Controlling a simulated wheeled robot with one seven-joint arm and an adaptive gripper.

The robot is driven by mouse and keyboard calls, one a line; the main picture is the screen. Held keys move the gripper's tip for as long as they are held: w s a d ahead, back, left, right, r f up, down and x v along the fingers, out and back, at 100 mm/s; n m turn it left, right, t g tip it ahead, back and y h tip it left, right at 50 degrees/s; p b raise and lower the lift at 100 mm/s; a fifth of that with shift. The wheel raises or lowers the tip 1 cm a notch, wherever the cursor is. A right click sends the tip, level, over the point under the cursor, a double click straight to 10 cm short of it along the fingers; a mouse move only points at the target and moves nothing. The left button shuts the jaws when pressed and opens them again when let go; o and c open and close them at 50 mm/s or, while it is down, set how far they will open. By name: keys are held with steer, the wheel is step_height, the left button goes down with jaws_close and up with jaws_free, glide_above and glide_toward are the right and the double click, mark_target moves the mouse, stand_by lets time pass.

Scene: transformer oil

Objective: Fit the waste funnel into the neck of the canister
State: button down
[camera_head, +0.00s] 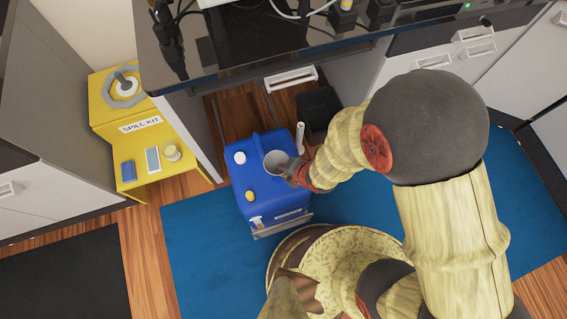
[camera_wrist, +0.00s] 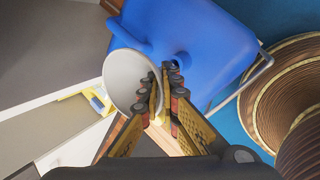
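The blue canister (camera_head: 262,207) stands upright on the floor, and its top fills much of the wrist view (camera_wrist: 205,40). The pale grey waste funnel (camera_head: 275,161) is over the canister's top, wide mouth up. In the wrist view the funnel (camera_wrist: 124,82) is left of a dark round spot (camera_wrist: 181,57) on the canister, which may be the neck opening. My gripper (camera_head: 293,171) has its fingers (camera_wrist: 164,82) close together at the funnel's right side, apparently pinching its wall. The funnel's spout is hidden, so I cannot tell whether it touches the canister.
A yellow spill kit stand (camera_head: 140,150) is at the left. A dark bench (camera_head: 235,55) with cables spans the back. Blue mat (camera_head: 195,245) is bare to the left.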

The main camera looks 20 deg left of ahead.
steer(key=shift+f, duration=2.85)
stand_by(0.4)
steer(key=c, duration=2)
jaws_free()
steer(key=shift+o, duration=0.2)
steer(key=v, duration=1.2)
steer(key=shift+d, duration=0.1)
